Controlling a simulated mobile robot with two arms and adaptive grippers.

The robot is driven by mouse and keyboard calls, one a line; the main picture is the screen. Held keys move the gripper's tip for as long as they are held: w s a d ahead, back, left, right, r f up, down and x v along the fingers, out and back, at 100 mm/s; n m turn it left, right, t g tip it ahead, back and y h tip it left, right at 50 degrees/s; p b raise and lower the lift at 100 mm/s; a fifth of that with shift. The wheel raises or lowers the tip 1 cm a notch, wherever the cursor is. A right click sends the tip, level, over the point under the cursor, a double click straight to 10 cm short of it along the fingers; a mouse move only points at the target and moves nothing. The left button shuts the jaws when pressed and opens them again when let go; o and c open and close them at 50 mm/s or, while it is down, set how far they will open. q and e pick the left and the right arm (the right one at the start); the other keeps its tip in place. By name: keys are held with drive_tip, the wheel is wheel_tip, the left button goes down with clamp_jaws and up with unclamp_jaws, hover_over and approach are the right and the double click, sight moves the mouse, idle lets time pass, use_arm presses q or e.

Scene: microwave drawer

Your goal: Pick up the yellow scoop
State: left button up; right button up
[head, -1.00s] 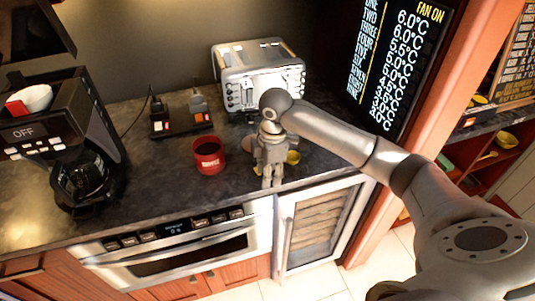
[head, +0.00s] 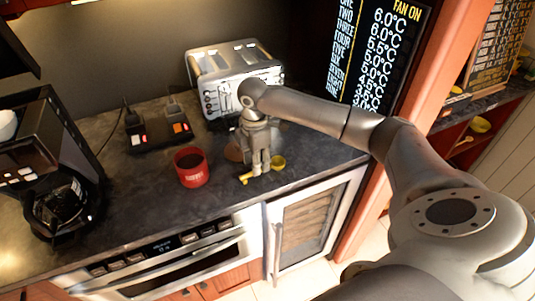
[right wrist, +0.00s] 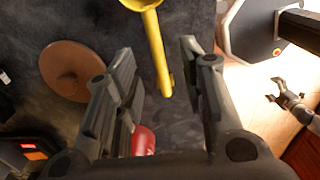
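The yellow scoop (head: 278,162) lies on the dark counter near its front edge, in front of the toaster. My right gripper (head: 257,171) is over it, pointing down, and hides its middle part. In the right wrist view, the scoop's handle (right wrist: 154,40) reaches down from the top, and its end lies between the two spread fingers of my open right gripper. I see a gap on both sides of the handle. My left gripper (right wrist: 286,92) shows small at the right of the right wrist view, empty with its fingers apart; it is outside the head view.
A red mug (head: 191,168) stands just left of my right gripper. A round brown disc (right wrist: 75,70) lies beside the scoop. The toaster (head: 235,75) stands behind, and a coffee maker (head: 50,150) stands at the left. The counter's front edge is close.

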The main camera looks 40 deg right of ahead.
drive_tip(key=shift+w+f+p, duration=0.1)
drive_tip(key=shift+f+p, duration=0.2)
drive_tip(key=shift+f, duration=1.4)
drive_tip(key=shift+f+p, duration=0.2)
drive_tip(key=shift+p, duration=0.15)
drive_tip(key=shift+c, duration=0.5)
clamp_jaws()
